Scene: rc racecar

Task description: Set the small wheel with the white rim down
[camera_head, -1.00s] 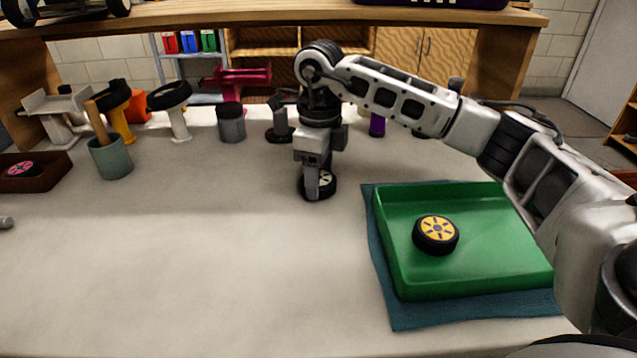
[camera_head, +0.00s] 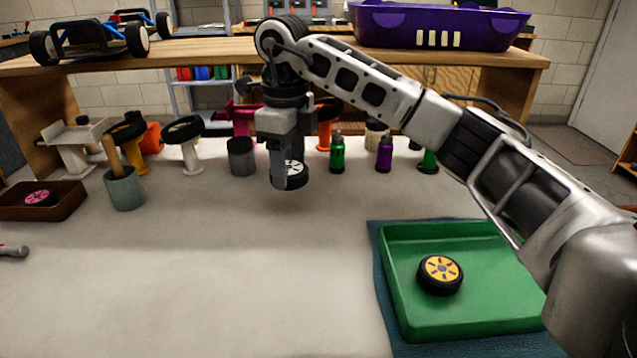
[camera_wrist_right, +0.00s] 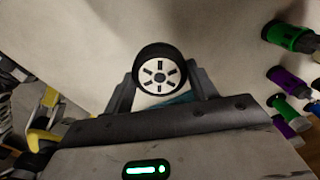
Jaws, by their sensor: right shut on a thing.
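The small wheel with the white rim (camera_head: 293,173) has a black tyre and is partly hidden behind a finger in the head view. My right gripper (camera_head: 288,180) is shut on it and points down over the back middle of the table. In the right wrist view the wheel (camera_wrist_right: 160,75) sits between the two fingers, its white spoked rim facing the camera. The wheel looks raised above the table, though the height of the gap is hard to tell. My left gripper is not in view.
A green tray (camera_head: 400,315) with a yellow-rimmed wheel (camera_head: 440,274) lies on a blue mat at right. A brown box (camera_head: 70,210) with a pink-rimmed wheel stands at left. Bottles and stands line the back under a wooden shelf (camera_head: 200,50). The table's middle is clear.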

